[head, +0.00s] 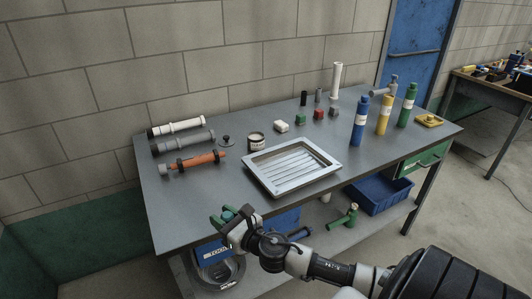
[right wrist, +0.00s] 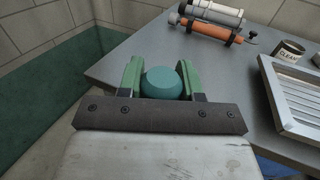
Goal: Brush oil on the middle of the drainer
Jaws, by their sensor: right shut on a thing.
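The drainer (head: 292,190) is a pale metal tray with slanted slats, lying flat near the middle of the workbench; part of it shows at the right of the right wrist view (right wrist: 278,99). My right gripper (head: 228,214) is at the bench's front left edge, left of and nearer than the drainer. Its green fingers are shut on a teal round-ended thing (right wrist: 165,82). Only that rounded end shows clearly, so I cannot tell if it is the brush. The gripper is apart from the drainer. My left gripper is not in view.
A labelled tin (head: 256,142) stands just behind the drainer. Blue (head: 360,119), yellow (head: 384,114) and green (head: 406,105) bottles stand to its right. An orange cylinder (head: 195,163) lies at the left. The bench (head: 190,215) is clear at front left.

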